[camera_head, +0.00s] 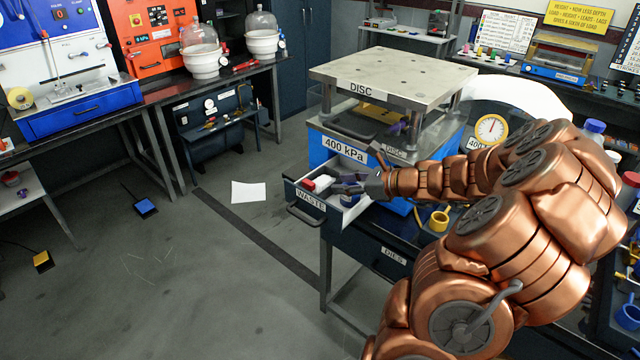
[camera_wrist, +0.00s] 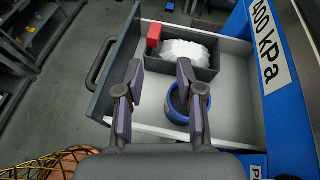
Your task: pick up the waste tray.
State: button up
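The drawer labelled WASTE (camera_head: 311,201) stands open. Inside it, in the wrist view, a dark grey tray (camera_wrist: 204,73) sits at the far end, holding a crumpled white thing (camera_wrist: 186,53) and a red block (camera_wrist: 154,36). I take this to be the waste tray. Part of its near wall is hidden behind a fingertip. My gripper (camera_wrist: 158,70) is open, its two fingers apart with nothing between them. It is over the drawer, at the near side of the tray. In the head view my gripper (camera_head: 352,184) hides part of the drawer.
A blue-rimmed round container (camera_wrist: 174,112) lies in the drawer nearer my wrist, by the right finger. The drawer front (camera_wrist: 112,65) and the blue cabinet side (camera_wrist: 252,65) bound the space. A white-topped press labelled DISC (camera_head: 395,72) stands just behind. Floor left of the drawer is mostly clear.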

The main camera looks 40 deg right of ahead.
aim_at(314, 188)
jog(key=shift+s+f+m, duration=0.1)
jog(key=shift+f+m, duration=0.3)
jog(key=shift+a+f+y+p, duration=0.3)
jog(key=shift+a+f, duration=0.1)
jog(key=shift+a, duration=0.2)
jog(key=shift+r+p+x, duration=0.15)
jog(key=shift+p+x, duration=0.45)
jog(key=shift+x, duration=0.9)
jog(key=shift+r+p+x, duration=0.15)
jog(key=shift+p+x, duration=0.45)
jog(key=shift+x, duration=0.95)
jog(key=shift+w+a+f, duration=0.1)
jog(key=shift+w+f, duration=0.1)
jog(key=shift+w, duration=0.25)
jog(key=shift+w+a+f, duration=0.1)
jog(key=shift+w+f, duration=0.05)
jog(key=shift+w, duration=0.25)
grip_shut()
